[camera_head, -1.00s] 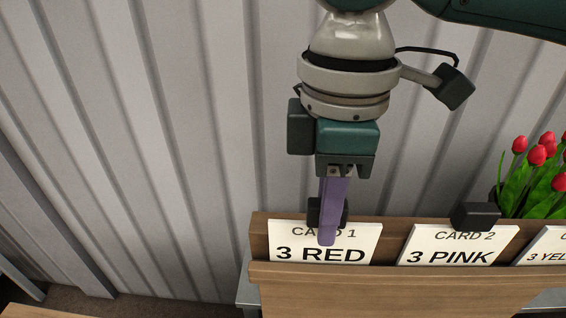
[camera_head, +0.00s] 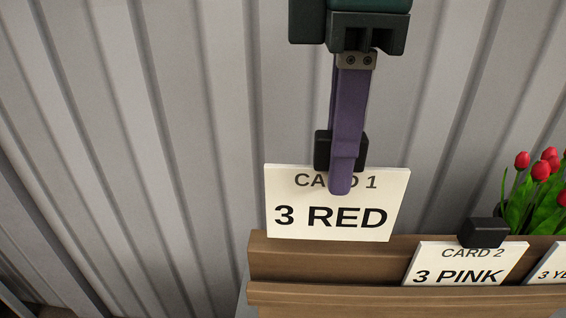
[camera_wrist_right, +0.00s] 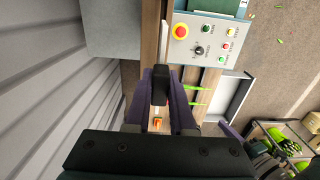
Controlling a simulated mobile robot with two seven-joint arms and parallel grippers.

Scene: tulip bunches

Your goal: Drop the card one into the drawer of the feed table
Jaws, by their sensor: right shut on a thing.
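Card one (camera_head: 331,217) is a white card reading "CARD 1, 3 RED" with a black block (camera_head: 323,151) at its top edge. My right gripper (camera_head: 342,178) is shut on it from above, its purple finger in front of the card's top. The card is raised above the wooden rack (camera_head: 310,256), its lower edge near the rack's back board. In the right wrist view the purple fingers (camera_wrist_right: 160,88) close on the black block. I cannot make out the feed table's drawer for certain.
Card 2 (camera_head: 465,265), reading "3 PINK", stands in the rack to the right, with another card (camera_head: 549,264) beyond it. Red tulips (camera_head: 540,170) stand behind at right. A ribbed grey wall (camera_head: 180,150) is close behind. The wrist view shows a control panel (camera_wrist_right: 204,45) with buttons.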

